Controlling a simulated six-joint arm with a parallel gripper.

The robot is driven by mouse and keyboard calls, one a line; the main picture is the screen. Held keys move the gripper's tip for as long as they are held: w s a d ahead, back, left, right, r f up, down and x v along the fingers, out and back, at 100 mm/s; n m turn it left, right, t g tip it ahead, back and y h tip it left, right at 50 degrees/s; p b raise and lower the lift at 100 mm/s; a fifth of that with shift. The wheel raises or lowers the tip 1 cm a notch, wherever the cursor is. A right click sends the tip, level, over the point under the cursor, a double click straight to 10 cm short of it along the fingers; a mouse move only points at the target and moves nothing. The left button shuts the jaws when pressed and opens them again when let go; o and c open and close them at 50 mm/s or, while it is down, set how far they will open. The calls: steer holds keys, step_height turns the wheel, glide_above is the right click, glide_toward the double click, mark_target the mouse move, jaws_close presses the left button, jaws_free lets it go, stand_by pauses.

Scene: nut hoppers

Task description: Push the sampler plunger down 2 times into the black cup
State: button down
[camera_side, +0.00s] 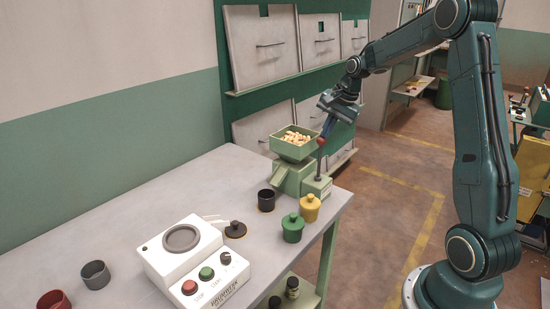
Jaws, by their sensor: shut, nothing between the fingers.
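The green sampler (291,178) stands near the far right corner of the table, with a hopper (294,151) full of nuts on top. Its plunger has a dark rod (319,163) topped by a red knob (321,140), and stands upright at the right of the hopper. My gripper (326,130) is shut and empty, pointing down at the knob. Its tips are at or just above the knob; I cannot tell whether they touch. The black cup (266,201) stands open on the table, in front and left of the sampler. Its inside is too dark to read.
A black lid (236,230), a lidded green cup (292,229) and a lidded yellow cup (310,208) stand in front. A grey cup (96,275) and red cup (53,300) are at left. The table's back left is clear.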

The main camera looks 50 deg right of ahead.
step_height(320, 180, down, 4)
steer(key=shift+r, duration=0.25)
steer(key=shift+s+f, duration=0.15)
stand_by(0.6)
steer(key=v, duration=1.4)
steer(key=shift+r, duration=0.45)
stand_by(1.2)
